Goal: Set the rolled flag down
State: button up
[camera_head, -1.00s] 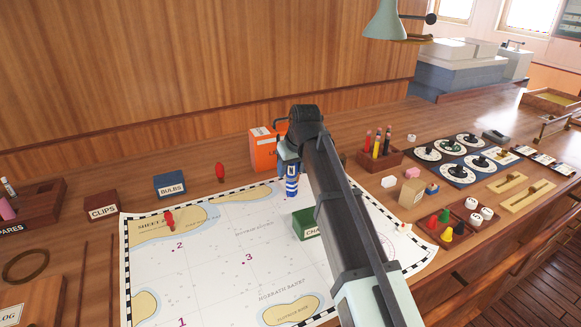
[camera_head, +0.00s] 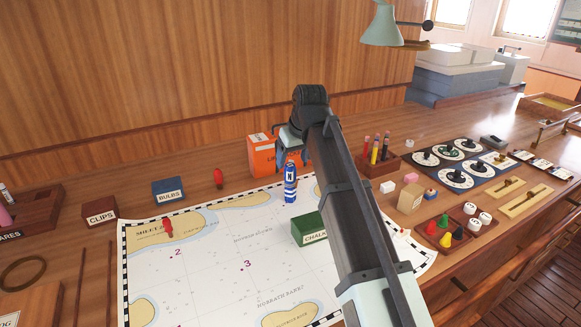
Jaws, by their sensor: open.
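The rolled flag (camera_head: 290,183) is a small blue and white roll marked with an N. My gripper (camera_head: 289,152) is open, just above the top of the flag. Its fingers are small here and partly hidden by my arm, so I cannot tell whether they still touch the flag.
An orange box (camera_head: 262,155) stands close behind the flag. The green chalk box (camera_head: 309,228) is to the right, beside my arm. A red pin (camera_head: 168,228) and another red piece (camera_head: 218,178) are to the left. The chart's middle is clear.

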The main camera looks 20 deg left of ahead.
jog(key=shift+v, duration=2.4)
